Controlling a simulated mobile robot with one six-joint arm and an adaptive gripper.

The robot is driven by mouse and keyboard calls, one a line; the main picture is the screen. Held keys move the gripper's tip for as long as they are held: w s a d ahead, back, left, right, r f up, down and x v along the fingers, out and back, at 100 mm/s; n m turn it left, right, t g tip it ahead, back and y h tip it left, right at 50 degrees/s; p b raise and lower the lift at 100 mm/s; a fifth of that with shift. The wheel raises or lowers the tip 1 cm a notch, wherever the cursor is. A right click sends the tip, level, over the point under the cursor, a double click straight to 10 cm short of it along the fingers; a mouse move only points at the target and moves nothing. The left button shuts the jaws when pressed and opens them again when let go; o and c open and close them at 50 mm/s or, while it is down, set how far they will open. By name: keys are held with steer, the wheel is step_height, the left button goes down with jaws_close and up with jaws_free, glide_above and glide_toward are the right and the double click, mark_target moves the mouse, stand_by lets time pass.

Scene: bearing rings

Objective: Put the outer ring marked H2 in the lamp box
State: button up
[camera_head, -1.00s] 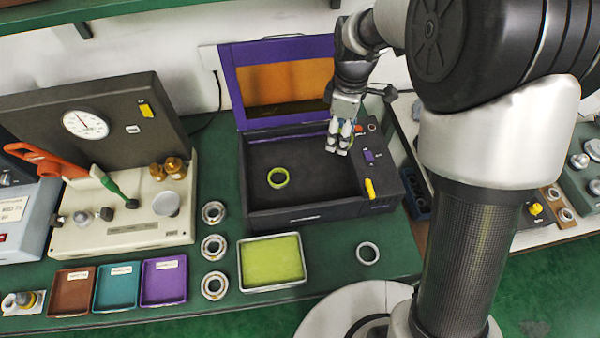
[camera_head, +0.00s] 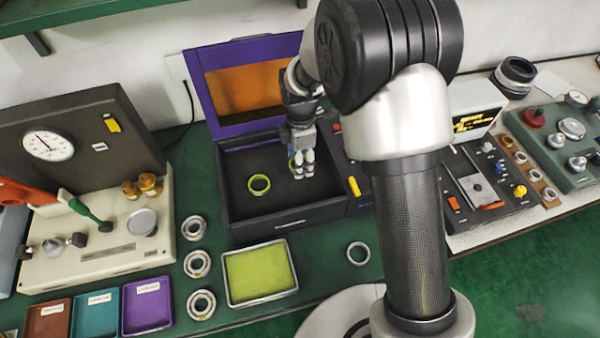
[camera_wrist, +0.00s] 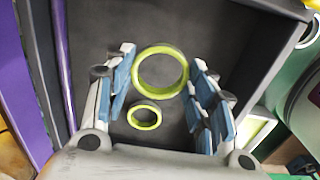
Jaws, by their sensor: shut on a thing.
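My gripper (camera_head: 302,168) is inside the open dark box (camera_head: 290,222) with the purple-rimmed lid, right of its middle. It points down. In the wrist view my gripper (camera_wrist: 162,85) is shut on a yellow-green ring (camera_wrist: 162,94), which sits between the blue-padded fingers and above the box floor. Only a sliver of this held ring (camera_head: 292,164) shows in the head view. A second yellow-green ring (camera_head: 260,193) lies on the box floor, left of my gripper; it also shows in the wrist view (camera_wrist: 146,125). I can read no H2 mark on either ring.
The raised lid (camera_head: 250,90) stands behind the box. A yellow-green tray (camera_head: 260,272) and a loose grey ring (camera_head: 358,253) lie in front. Several bearings stand left of the tray. A gauge unit (camera_head: 100,220) is further left; a control panel (camera_head: 480,195) is right.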

steer(key=shift+f+b, duration=0.65)
steer(key=shift+f, duration=1.9)
steer(key=shift+f, duration=0.2)
steer(key=o, duration=1.1)
steer(key=shift+r, duration=0.15)
